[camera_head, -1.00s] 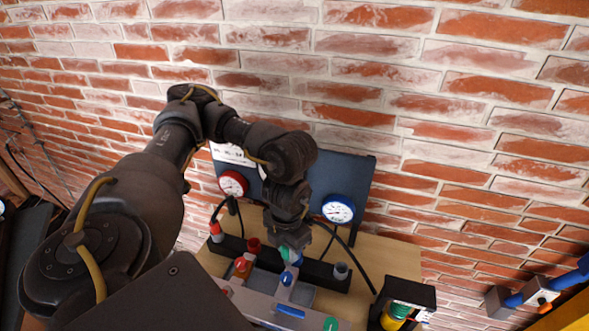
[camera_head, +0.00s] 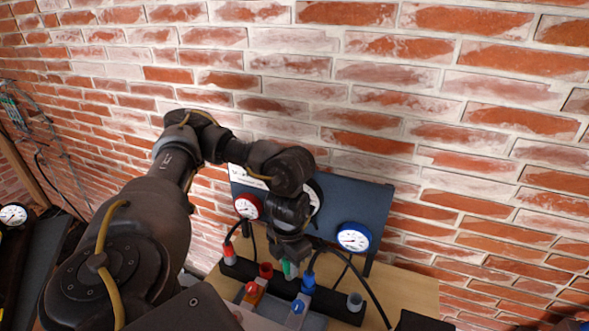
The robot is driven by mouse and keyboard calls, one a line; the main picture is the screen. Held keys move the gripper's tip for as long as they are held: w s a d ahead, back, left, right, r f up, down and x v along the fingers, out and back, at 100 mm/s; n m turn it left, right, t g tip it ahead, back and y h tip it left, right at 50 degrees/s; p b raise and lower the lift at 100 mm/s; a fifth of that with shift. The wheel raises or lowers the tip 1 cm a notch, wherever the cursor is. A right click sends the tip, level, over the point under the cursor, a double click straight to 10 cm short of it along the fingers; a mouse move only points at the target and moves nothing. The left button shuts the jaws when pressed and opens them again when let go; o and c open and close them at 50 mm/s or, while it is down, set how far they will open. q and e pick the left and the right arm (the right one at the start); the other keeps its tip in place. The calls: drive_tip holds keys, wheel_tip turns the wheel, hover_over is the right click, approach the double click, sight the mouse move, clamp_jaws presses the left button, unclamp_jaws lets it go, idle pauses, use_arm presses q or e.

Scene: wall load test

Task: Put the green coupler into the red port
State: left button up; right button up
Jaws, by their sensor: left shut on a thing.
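My left gripper (camera_head: 288,258) points down over the black manifold bar and is shut on the green coupler (camera_head: 286,269), which shows only in part below the fingers. The red port (camera_head: 266,270) is an open-looking red cup on the bar, just left of the green coupler. The coupler appears beside the port, not in it; whether they touch, I cannot tell. My right gripper is not in view.
On the black bar (camera_head: 334,296) are a red hose fitting (camera_head: 229,253), a blue fitting with a black hose (camera_head: 308,280) and a grey port (camera_head: 354,302). A red gauge (camera_head: 247,206) and blue gauge (camera_head: 353,238) are on the dark panel (camera_head: 372,204) behind.

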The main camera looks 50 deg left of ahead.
use_arm(q)
drive_tip(key=a, duration=0.6)
drive_tip(key=shift+w+a, duration=0.15)
drive_tip(key=shift+w, duration=0.05)
idle(0.4)
drive_tip(key=shift+w+a, duration=0.2)
drive_tip(key=shift+a, duration=2.75)
wheel_tip(320, 180, down, 6)
drive_tip(key=b, duration=0.5)
drive_tip(key=shift+f, duration=0.25)
drive_tip(key=shift+f, duration=0.2)
drive_tip(key=shift+f+b, duration=0.6)
drive_tip(key=shift+f, duration=0.1)
